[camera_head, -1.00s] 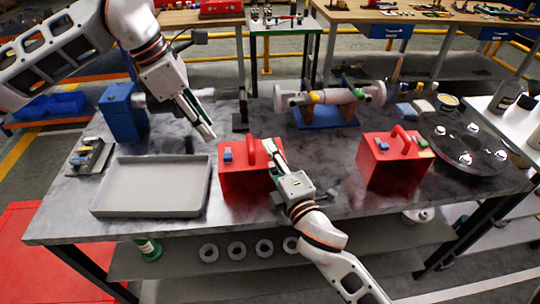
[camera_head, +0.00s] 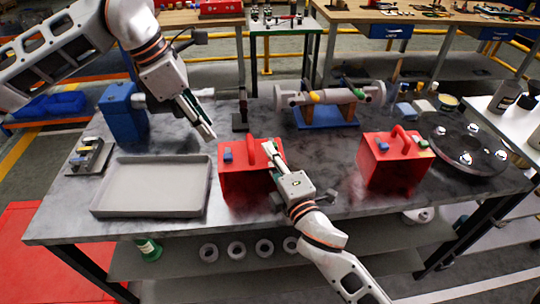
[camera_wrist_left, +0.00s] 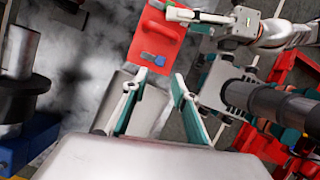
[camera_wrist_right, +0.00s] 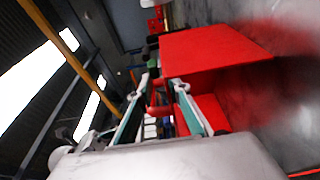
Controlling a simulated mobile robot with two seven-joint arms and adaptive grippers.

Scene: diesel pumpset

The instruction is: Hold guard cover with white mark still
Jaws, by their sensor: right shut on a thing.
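A red guard cover (camera_head: 240,185) with a blue patch and a top handle stands on the bench's front middle. It also shows in the left wrist view (camera_wrist_left: 150,35) and in the right wrist view (camera_wrist_right: 210,60). I cannot make out a white mark on this cover. A second red guard cover (camera_head: 388,172) with blue and green patches stands to the right, apart. My left gripper (camera_head: 207,126) is open and empty above the bench, left of the first cover.
A grey tray (camera_head: 150,212) lies at the front left. A blue block (camera_head: 122,115) stands behind it. A pale pipe assembly (camera_head: 330,97) rests on a blue base at the back. A dark round plate (camera_head: 468,148) lies at the right. Bench between the covers is clear.

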